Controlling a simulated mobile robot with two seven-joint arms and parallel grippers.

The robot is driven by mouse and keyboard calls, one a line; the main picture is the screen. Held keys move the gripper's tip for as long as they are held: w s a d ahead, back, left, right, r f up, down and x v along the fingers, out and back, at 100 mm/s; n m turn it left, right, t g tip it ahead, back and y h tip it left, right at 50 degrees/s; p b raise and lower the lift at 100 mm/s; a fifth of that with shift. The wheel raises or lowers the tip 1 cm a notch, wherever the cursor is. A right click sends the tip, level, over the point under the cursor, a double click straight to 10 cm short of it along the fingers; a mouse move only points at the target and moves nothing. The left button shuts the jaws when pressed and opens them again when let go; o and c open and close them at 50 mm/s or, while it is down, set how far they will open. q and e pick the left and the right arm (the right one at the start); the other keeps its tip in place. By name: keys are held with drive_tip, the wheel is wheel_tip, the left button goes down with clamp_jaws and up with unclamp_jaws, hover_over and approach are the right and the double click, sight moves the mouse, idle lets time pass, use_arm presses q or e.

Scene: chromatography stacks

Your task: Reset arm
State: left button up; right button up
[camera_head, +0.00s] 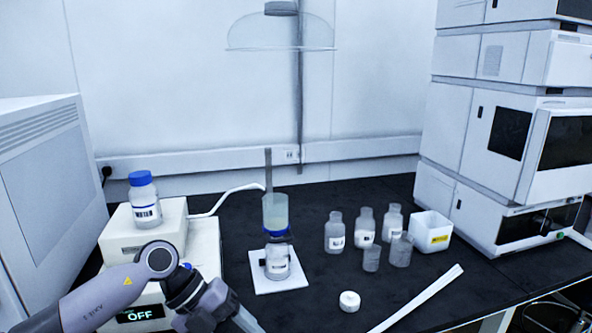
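My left arm (105,295) comes in from the lower left and bends at a round joint in front of the white instrument boxes. My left gripper (238,318) is at the bottom edge, left of centre, pointing down and to the right. It is partly cut off by the frame, so its opening and anything in it cannot be told. My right gripper cannot be made out in this view.
On the dark bench stand a filter flask (277,262) on a white plate, several clear bottles (335,232), a white box (432,231) and a white cap (349,301). A blue-capped bottle (145,198) sits on the left box. Stacked instruments (470,210) stand right.

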use_arm(q)
drive_tip(key=s+d+r+n+t+h, duration=0.3)
drive_tip(key=s+d+n+t+h, duration=0.15)
drive_tip(key=d+h, duration=0.6)
drive_tip(key=a+f+n+t+y, duration=0.9)
drive_tip(key=a+n+t, duration=0.4)
drive_tip(key=n, duration=0.7)
drive_tip(key=s+a+f+n+g+y, duration=0.2)
drive_tip(key=s+a+f+n+y, duration=0.1)
drive_tip(key=s+f, duration=0.4)
drive_tip(key=s+a+f+n+g+y, duration=0.3)
drive_tip(key=s+a+f+n+y, duration=0.1)
drive_tip(key=s+f, duration=0.3)
drive_tip(key=shift+a+f, duration=0.5)
drive_tip(key=shift+f, duration=0.05)
drive_tip(key=shift+g, duration=0.25)
